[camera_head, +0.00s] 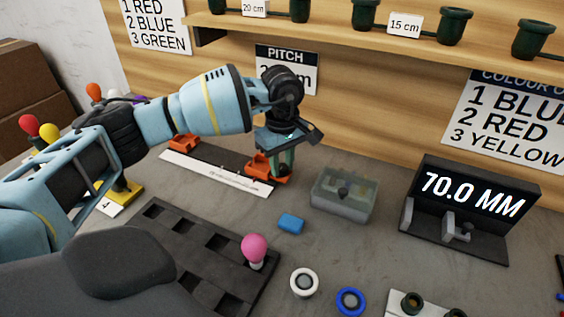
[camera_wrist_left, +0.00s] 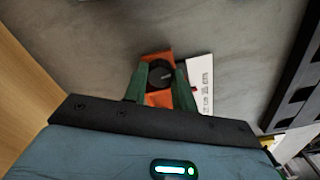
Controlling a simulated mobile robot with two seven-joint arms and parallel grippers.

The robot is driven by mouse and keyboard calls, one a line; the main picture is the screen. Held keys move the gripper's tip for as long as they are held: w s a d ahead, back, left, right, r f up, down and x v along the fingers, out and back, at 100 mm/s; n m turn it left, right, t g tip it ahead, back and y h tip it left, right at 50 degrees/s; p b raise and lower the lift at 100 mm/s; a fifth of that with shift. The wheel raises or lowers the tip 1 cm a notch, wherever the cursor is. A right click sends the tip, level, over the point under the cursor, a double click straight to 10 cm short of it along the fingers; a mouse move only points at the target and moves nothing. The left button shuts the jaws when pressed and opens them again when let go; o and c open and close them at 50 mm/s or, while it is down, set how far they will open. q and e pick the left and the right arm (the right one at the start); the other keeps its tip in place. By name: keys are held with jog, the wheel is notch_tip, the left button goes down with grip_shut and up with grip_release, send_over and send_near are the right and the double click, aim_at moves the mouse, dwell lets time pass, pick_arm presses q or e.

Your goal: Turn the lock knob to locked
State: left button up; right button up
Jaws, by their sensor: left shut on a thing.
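The lock knob (camera_wrist_left: 158,72) is a dark round knob on an orange block (camera_wrist_left: 157,97), seen between the green fingers in the left wrist view. In the head view the orange block (camera_head: 256,166) sits at the right end of a white ruler strip (camera_head: 216,172). My left gripper (camera_head: 282,160) points down over this block, and its fingers hide the knob there. In the left wrist view my left gripper (camera_wrist_left: 161,80) is shut on the knob, one finger on each side. The knob's marking is too small to read. My right gripper is not in view.
A second orange block (camera_head: 184,142) is at the strip's far end. A translucent grey box (camera_head: 343,193) stands to the right of my gripper, with a blue block (camera_head: 291,223) nearer. A dark tray (camera_head: 160,225) holds a pink-topped piece (camera_head: 254,247). A display (camera_head: 470,195) reads 70.0 MM.

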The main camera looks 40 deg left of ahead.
pick_arm(q)
jog(key=o, duration=1)
